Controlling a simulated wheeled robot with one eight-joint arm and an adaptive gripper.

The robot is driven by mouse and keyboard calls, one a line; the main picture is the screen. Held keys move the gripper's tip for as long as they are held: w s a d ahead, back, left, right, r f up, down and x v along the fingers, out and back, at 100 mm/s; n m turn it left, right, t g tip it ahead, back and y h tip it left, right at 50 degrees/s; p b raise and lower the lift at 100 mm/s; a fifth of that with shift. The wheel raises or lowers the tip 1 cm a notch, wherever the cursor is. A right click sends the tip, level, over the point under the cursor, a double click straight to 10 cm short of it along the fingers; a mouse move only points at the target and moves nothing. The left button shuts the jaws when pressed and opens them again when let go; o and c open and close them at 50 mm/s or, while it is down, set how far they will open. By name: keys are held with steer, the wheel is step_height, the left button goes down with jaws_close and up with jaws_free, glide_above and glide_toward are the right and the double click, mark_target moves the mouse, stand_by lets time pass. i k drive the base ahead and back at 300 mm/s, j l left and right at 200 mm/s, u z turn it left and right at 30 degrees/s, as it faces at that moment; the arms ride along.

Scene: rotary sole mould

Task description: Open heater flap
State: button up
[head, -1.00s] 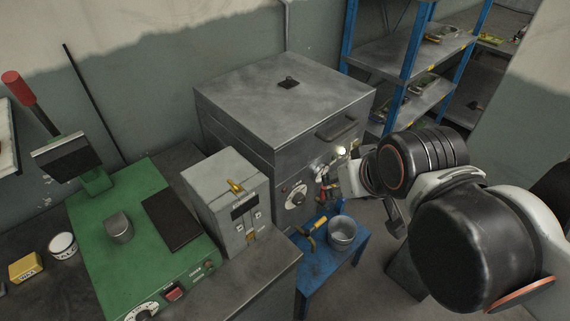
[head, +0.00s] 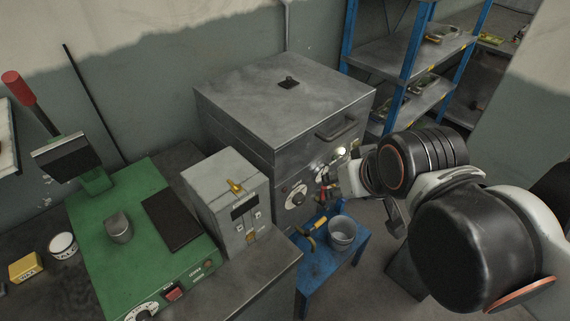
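A large grey metal box (head: 285,90), which looks like the heater, stands against the wall. Its front has a dark bar handle (head: 338,127) near the top and a round dial (head: 297,197) lower down. I cannot tell for sure which part is the flap. My arm reaches in from the right, and my gripper (head: 332,182) is at the lower right of the box's front, below the bar handle. The fingers are small and partly lost against the box's front fittings. I cannot tell whether they touch it, or whether they are open or shut.
A blue stool (head: 318,268) below my gripper holds a metal bucket (head: 342,234) and a hammer-like tool (head: 313,235). A small grey control box (head: 222,190) and a green machine (head: 95,230) stand at left. Blue-framed shelves (head: 408,60) stand behind at right.

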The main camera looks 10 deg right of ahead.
mark_target(319, 208)
steer(key=k+l+z, duration=0.2)
steer(key=k+l, duration=0.7)
steer(key=k, duration=0.1)
